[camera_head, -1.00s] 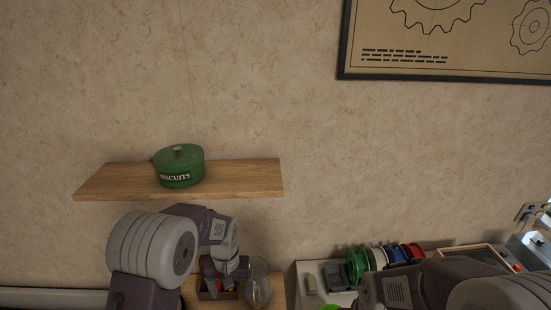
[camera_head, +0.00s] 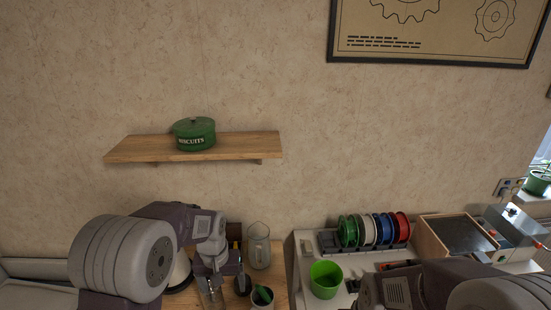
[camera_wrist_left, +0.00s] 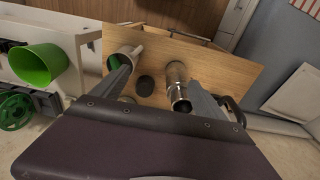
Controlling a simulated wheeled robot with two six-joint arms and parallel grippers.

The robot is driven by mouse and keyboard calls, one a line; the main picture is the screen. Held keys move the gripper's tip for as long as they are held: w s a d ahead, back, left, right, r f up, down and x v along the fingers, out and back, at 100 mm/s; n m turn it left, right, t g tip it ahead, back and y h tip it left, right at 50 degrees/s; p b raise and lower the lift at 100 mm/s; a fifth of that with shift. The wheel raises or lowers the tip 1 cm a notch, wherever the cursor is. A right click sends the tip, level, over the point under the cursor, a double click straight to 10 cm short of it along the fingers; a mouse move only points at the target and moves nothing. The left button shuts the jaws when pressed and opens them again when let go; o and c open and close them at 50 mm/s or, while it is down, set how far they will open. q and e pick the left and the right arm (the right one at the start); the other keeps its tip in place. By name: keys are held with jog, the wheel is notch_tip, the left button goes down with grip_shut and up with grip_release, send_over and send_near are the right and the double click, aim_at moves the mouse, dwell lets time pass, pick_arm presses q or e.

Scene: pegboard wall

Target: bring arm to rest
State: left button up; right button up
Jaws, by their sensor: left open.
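My left arm comes in from the left in the head view, and its gripper (camera_head: 218,272) points down over a small wooden table (camera_head: 279,262). In the left wrist view the gripper's two fingers (camera_wrist_left: 158,78) stand apart with nothing held between them. Beyond them on the tabletop (camera_wrist_left: 215,68) are a metal cylinder (camera_wrist_left: 177,82), a dark round object (camera_wrist_left: 145,86) and a light cup with something green in it (camera_wrist_left: 126,54). My right arm (camera_head: 420,287) shows at the lower right of the head view, but its fingers cannot be made out.
A glass jar (camera_head: 258,246) stands at the back of the table. On the white worktop to the right are a green cup (camera_head: 325,279), colored spools (camera_head: 375,230) and a dark-topped tray (camera_head: 456,237).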

pick_arm(q)
jog(key=s+a+f+b, duration=0.1)
jog(key=s+f+b, duration=0.1)
jog(key=s, duration=0.5)
jog(key=s+a+f+b, duration=0.2)
jog(key=s+f, duration=0.1)
jog(key=s, duration=0.4)
jog(key=shift+s+a+f+m, duration=0.2)
jog(key=shift+f+m, duration=0.1)
